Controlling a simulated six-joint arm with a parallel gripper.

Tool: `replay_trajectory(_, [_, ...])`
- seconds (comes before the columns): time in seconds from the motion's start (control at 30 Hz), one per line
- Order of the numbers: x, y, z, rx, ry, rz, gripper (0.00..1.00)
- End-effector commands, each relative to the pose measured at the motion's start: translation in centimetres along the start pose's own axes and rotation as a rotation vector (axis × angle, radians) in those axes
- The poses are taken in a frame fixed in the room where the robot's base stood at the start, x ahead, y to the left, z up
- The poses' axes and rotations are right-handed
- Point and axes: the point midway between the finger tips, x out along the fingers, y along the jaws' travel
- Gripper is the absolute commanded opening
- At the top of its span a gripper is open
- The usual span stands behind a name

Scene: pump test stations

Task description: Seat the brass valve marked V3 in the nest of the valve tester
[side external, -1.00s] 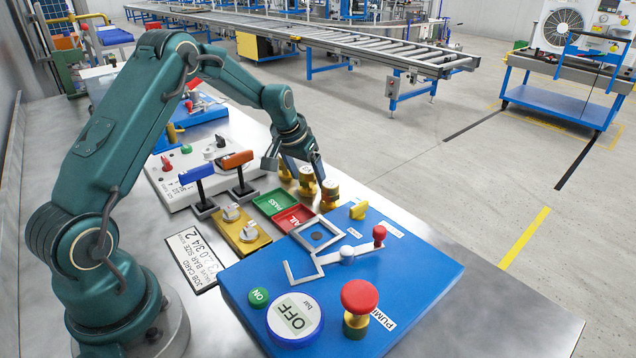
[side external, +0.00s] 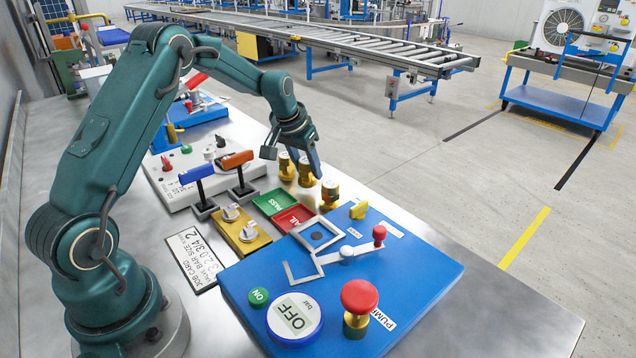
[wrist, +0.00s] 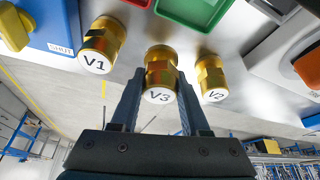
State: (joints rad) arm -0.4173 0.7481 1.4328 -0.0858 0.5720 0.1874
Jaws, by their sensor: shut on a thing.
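The brass valve V3 (wrist: 160,72) stands between the two fingers of my gripper (wrist: 160,100), its white marked cap toward the wrist camera. In the side view my gripper (side external: 293,160) is shut on this valve (side external: 306,174), the middle one of the row, which looks slightly raised. The blue valve tester (side external: 420,262) lies nearer the side camera. Its nest (side external: 318,236) is a grey square with a dark centre, and looks empty. A grey angled bracket (side external: 302,275) and a lever with a red knob (side external: 379,233) are beside the nest.
Brass valves V1 (wrist: 101,42) and V2 (wrist: 211,76) stand close on either side. A green PASS tray (side external: 268,202) and a red FAIL tray (side external: 292,218) lie between the tester and the lever panel. A red mushroom button (side external: 360,296) stands up on the tester.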

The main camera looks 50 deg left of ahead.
Motion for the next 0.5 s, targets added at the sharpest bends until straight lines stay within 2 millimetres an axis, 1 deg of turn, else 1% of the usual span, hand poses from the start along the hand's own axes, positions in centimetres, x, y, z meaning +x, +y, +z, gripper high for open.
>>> replay_trajectory(0.03, [-1.2, 0.0, -0.7, 0.000, 0.010, -0.001, 0.00])
replay_trajectory(0.1, [-2.5, 0.0, -1.2, 0.000, 0.010, -0.001, 0.00])
replay_trajectory(0.3, [-5.7, 0.0, -2.5, 0.000, 0.007, 0.000, 0.00])
replay_trajectory(0.4, [-6.6, 0.0, -2.9, -0.010, 0.005, -0.004, 0.00])
replay_trajectory(0.47, [-6.8, 0.0, -3.0, -0.031, 0.004, -0.013, 0.00])
replay_trajectory(0.5, [-6.8, -0.1, -2.7, -0.050, 0.001, -0.020, 0.00])
